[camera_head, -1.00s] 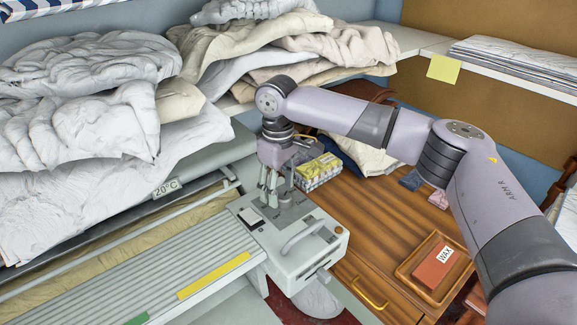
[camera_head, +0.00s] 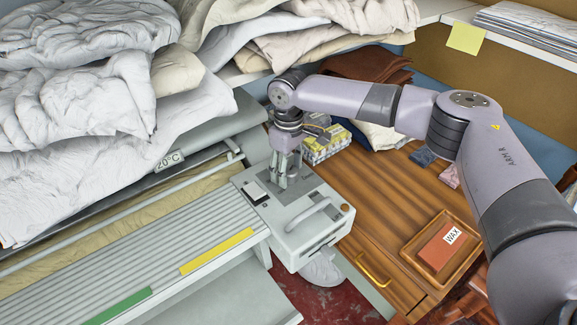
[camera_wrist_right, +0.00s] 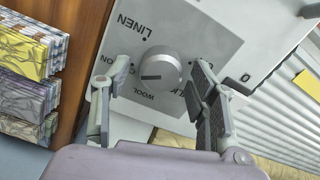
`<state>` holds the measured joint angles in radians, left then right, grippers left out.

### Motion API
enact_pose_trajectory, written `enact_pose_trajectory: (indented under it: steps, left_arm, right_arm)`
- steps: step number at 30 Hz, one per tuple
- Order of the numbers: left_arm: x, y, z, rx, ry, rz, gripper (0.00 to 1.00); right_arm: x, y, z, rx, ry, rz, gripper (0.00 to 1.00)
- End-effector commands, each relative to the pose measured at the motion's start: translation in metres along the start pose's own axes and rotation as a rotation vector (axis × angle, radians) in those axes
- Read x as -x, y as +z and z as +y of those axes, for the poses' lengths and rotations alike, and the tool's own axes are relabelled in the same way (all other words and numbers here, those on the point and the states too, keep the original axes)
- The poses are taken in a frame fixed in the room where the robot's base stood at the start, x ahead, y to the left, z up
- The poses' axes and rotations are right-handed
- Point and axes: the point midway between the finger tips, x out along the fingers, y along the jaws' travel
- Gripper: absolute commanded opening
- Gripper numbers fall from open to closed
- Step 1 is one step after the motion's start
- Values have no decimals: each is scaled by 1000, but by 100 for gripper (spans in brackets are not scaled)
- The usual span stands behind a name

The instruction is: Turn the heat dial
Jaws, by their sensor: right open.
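The heat dial (camera_wrist_right: 160,70) is a round grey knob on the dark label plate of the ironer's control box (camera_head: 318,248). Its dark pointer mark points left in the wrist view. Around it I read LINEN and WOOL; other words are partly hidden by the fingers. My right gripper (camera_head: 279,180) points down over the plate, its fingers hiding the dial in the head view. In the wrist view the right gripper (camera_wrist_right: 152,78) is open, one finger on each side of the dial. The right finger looks close to the knob; I cannot tell if it touches. My left gripper is not in view.
A carrying handle (camera_head: 308,215) and a black-and-white switch (camera_head: 256,193) sit on the box near the gripper. Stacked patterned packs (camera_head: 326,147) stand just behind. A wax tray (camera_head: 408,252) lies on the wooden top. Piled linen (camera_head: 85,90) fills the left.

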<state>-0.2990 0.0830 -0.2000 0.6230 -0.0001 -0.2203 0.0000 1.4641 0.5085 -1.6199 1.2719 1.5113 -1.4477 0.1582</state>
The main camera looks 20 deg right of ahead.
Motion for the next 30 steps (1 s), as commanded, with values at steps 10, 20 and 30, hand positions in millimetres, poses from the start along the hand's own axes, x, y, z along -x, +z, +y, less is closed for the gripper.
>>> enact_pose_trajectory:
  steps: [10, 20, 30]
  left_arm:
    - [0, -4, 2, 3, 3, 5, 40]
    - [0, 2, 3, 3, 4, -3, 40]
    - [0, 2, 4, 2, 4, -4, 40]
  right_arm:
    - [-1, 0, 0, 0, 0, 1, 47]
    - [-1, 0, 0, 0, 0, 1, 25]
    - [0, 0, 0, 0, 0, 1, 6]
